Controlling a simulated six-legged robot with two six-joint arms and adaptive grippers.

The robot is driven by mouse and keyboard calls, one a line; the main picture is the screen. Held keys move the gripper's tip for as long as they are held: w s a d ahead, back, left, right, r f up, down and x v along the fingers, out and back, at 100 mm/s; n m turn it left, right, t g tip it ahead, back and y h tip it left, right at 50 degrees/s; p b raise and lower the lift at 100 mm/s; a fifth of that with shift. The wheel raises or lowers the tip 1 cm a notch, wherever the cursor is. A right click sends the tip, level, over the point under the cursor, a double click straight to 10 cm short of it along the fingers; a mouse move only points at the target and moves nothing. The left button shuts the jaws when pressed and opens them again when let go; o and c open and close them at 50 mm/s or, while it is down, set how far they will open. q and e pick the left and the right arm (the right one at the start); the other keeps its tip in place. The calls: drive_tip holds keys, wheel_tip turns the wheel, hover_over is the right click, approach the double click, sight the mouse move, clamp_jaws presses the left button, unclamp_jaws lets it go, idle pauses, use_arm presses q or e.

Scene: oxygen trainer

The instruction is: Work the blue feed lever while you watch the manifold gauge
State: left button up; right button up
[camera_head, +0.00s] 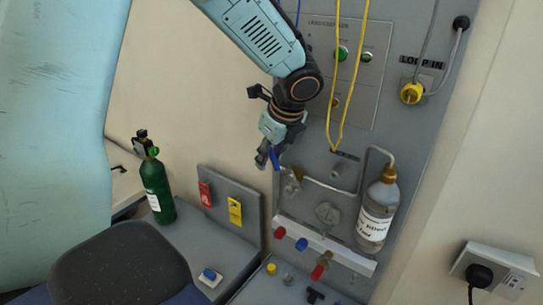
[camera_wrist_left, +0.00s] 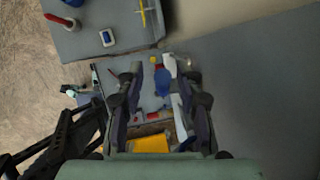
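In the left wrist view a blue piece (camera_wrist_left: 162,82), which looks like the lever, shows between the spread fingers of my left gripper (camera_wrist_left: 158,72). I cannot tell whether a finger touches it. A round grey dial (camera_head: 328,214), likely the manifold gauge, sits on the panel below right; its face is too small to read. I do not make out my right gripper.
A clear bottle (camera_head: 376,215) with a bent pipe hangs to the right on the panel. Yellow cords (camera_head: 338,90) hang close beside my left arm. A rail with red and blue knobs (camera_head: 302,244) runs below. A green cylinder (camera_head: 156,188) stands on the bench at left.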

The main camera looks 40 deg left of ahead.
use_arm(q)
drive_tip(key=shift+w+d+f, duration=0.15)
drive_tip(key=shift+w+d, duration=0.1)
drive_tip(key=shift+d, duration=0.15)
drive_tip(key=shift+s+a, duration=0.2)
drive_tip(key=shift+a, duration=0.05)
drive_tip(key=shift+c, duration=0.5)
drive_tip(key=shift+s+a, duration=0.1)
drive_tip(key=shift+a, duration=0.1)
drive_tip(key=c, duration=0.3)
drive_tip(key=shift+d, duration=0.25)
clamp_jaws()
drive_tip(key=shift+w, duration=0.2)
